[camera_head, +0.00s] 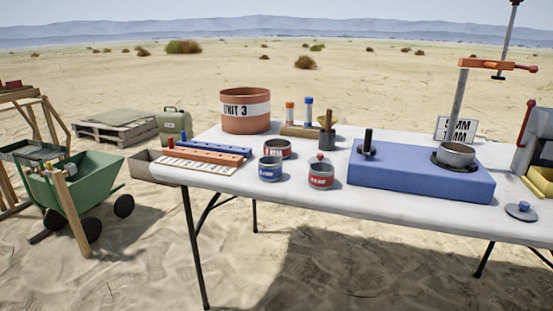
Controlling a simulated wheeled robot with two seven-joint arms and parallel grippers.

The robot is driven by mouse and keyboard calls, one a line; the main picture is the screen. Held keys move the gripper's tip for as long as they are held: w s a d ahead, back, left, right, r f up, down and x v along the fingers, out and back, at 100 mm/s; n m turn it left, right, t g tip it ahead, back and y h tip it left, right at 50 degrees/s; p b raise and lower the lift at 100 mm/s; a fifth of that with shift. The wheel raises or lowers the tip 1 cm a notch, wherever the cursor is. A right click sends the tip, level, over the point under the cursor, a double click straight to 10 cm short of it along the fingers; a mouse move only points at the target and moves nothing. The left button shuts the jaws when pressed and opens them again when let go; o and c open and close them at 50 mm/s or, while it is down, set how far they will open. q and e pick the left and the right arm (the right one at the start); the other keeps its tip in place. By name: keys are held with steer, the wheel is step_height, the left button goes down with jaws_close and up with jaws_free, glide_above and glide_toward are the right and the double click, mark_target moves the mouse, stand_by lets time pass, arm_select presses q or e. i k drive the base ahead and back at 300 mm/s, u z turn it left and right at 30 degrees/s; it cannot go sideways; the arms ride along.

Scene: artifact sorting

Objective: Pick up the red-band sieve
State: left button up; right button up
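A small round metal sieve with a red band (277,150) stands on the white folding table, left of the middle. A similar sieve with a blue band (270,172) stands just in front of it. To their right is a grey round container with a red label (320,177); a small reddish knob shows at its top. The lettering on these bands is too small to read surely. All three stand upright. Neither of my grippers is in view.
The table (400,207) also holds a blue block (420,183) bearing a metal pan (456,154), a terracotta "UNIT 3" bucket (246,111), red and blue racks (203,154), a dark cup with sticks (326,138) and a blue-knobbed lid (521,211). A green wheelbarrow (88,183) stands left.

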mark_target(278, 149)
steer(key=k, duration=0.35)
steer(key=u, duration=1.3)
steer(key=i, duration=0.95)
steer(key=z, duration=2.2)
